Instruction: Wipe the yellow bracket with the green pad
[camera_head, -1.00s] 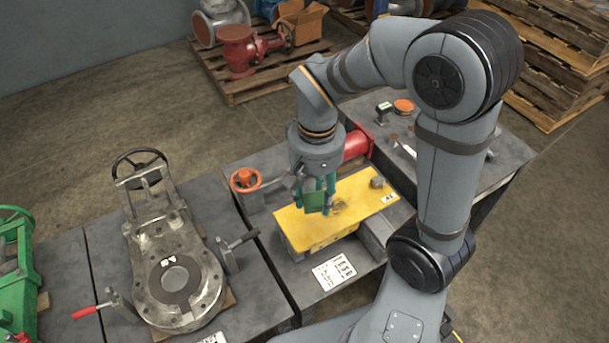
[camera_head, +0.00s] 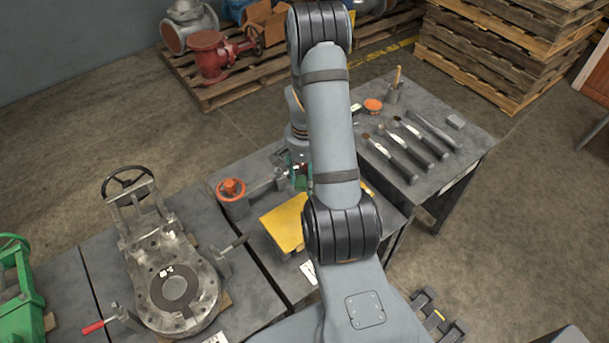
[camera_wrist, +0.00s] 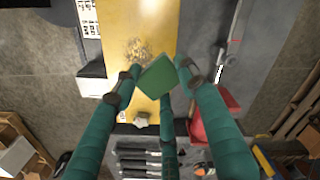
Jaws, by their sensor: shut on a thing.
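The yellow bracket (camera_head: 284,224) lies on the middle bench, its right part hidden behind my arm in the head view. In the wrist view the yellow bracket (camera_wrist: 120,18) fills the upper middle, with a patch of brownish grime (camera_wrist: 137,50) on its face. My gripper (camera_wrist: 160,72), with teal fingers, is shut on the green pad (camera_wrist: 157,78). The pad overlaps the bracket just beside the grime; I cannot tell whether it touches. In the head view my gripper (camera_head: 299,172) is mostly hidden by my arm. A small grey lump (camera_wrist: 140,120) sits near the bracket's end.
An orange handwheel (camera_head: 231,188) stands left of my gripper. A large metal valve (camera_head: 172,280) is on the left bench. The right bench holds several brushes and tools (camera_head: 405,152).

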